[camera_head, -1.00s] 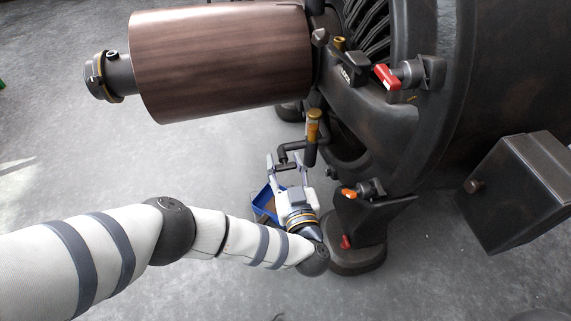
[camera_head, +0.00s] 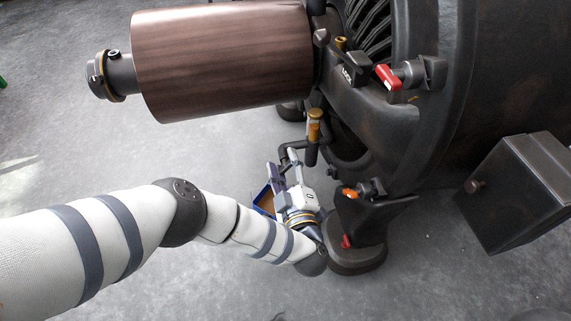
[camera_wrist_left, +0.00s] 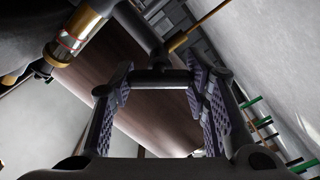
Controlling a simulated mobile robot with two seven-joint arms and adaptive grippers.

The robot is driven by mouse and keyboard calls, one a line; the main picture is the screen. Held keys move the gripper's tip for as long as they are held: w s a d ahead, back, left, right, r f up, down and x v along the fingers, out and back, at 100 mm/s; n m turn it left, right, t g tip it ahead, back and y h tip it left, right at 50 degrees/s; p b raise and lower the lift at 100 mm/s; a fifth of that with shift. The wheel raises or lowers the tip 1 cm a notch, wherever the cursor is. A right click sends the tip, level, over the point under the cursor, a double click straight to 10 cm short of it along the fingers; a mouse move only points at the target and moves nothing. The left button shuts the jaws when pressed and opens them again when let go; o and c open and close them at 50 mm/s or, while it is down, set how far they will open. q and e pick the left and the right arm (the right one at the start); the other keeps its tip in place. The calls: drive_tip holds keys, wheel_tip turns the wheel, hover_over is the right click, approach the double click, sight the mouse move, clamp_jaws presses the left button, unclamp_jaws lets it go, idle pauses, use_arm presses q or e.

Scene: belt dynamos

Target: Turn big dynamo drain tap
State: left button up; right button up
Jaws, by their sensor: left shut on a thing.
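The big dynamo (camera_head: 470,60) fills the right of the head view. Low on its left side hangs a dark pipe with a brass and glass fitting (camera_head: 314,125). A dark bent bar (camera_head: 291,146), apparently the drain tap's handle, reaches left from it. My left gripper (camera_head: 283,164) is shut on this bar from below. In the left wrist view the bar (camera_wrist_left: 165,83) crosses between the ridged finger pads, and the brass and glass fitting (camera_wrist_left: 68,45) shows at upper left. The gripper partly hides the bar's end in the head view. My right gripper is out of view.
A blue tray (camera_head: 262,199) lies on the floor behind my gripper. An orange-handled valve (camera_head: 350,193) and a red knob (camera_head: 346,241) sit just right of my wrist. A copper-brown roller (camera_head: 222,62) overhangs above. Open grey floor lies to the left.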

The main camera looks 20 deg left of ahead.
use_arm(q)
drive_tip(key=n, duration=0.5)
drive_tip(key=shift+f, duration=0.1)
drive_tip(key=shift+n, duration=0.4)
idle(0.3)
drive_tip(key=o, duration=1.2)
drive_tip(key=shift+v, duration=6)
